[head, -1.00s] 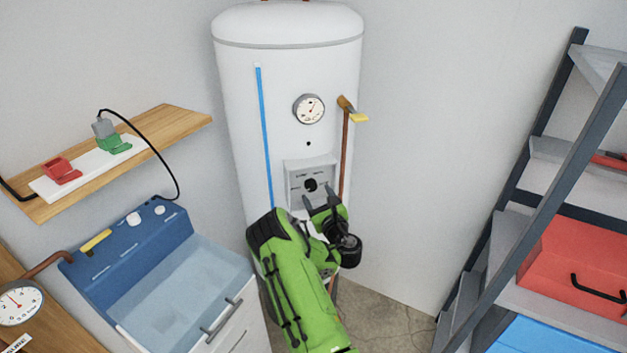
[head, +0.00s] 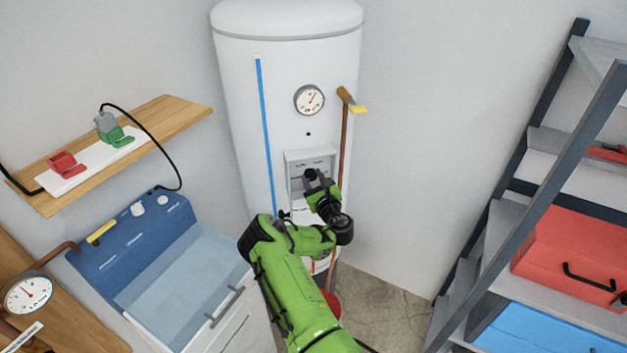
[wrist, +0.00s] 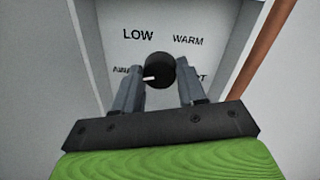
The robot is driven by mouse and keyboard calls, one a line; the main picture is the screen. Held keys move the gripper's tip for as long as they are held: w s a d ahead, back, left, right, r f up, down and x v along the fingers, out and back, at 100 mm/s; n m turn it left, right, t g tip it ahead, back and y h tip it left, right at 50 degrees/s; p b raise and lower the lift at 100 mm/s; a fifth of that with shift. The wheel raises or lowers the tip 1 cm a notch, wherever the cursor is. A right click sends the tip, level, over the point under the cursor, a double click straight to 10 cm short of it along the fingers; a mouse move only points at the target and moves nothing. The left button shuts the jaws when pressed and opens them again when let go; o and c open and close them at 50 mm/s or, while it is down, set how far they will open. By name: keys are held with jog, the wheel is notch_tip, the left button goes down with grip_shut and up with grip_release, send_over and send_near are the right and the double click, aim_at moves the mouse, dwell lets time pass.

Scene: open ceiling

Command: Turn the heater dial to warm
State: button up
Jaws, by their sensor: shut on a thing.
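The heater dial (wrist: 160,68) is a round black knob with a white pointer mark. The mark points left and slightly down, toward a partly hidden label at lower left. "LOW" is at upper left of the dial, "WARM" at upper right, and a label ending in "T", partly covered, is at lower right. My gripper (wrist: 160,76) has one finger on each side of the dial and is shut on it. In the head view my gripper (head: 320,184) is at the recessed control panel (head: 294,157) of the white heater tank (head: 230,110) and mostly hides the dial.
A copper pipe (head: 344,140) with a yellow lever (head: 358,109) runs close to the panel's right. A gauge (head: 309,99) is above. The floor between tank and rack is partly clear.

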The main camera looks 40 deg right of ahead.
jog(key=shift+m, duration=0.3)
jog(key=m+b, duration=0.2)
jog(key=m, duration=0.1)
jog(key=shift+f, duration=0.15)
jog(key=m+b, duration=0.1)
jog(key=m, duration=0.3)
jog(key=shift+h, duration=0.3)
jog(key=m+b, duration=0.1)
jog(key=m, duration=0.4)
jog(key=shift+t, duration=0.3)
jog(key=m+h, duration=0.1)
jog(key=m, duration=0.3)
jog(key=shift+b, duration=0.3)
jog(key=m, duration=0.6)
jog(key=shift+m+h, duration=0.3)
jog(key=shift+m, duration=0.1)
jog(key=m+g, duration=0.1)
jog(key=m, duration=0.4)
jog(key=shift+f+m, duration=0.15)
jog(key=shift+m, duration=0.25)
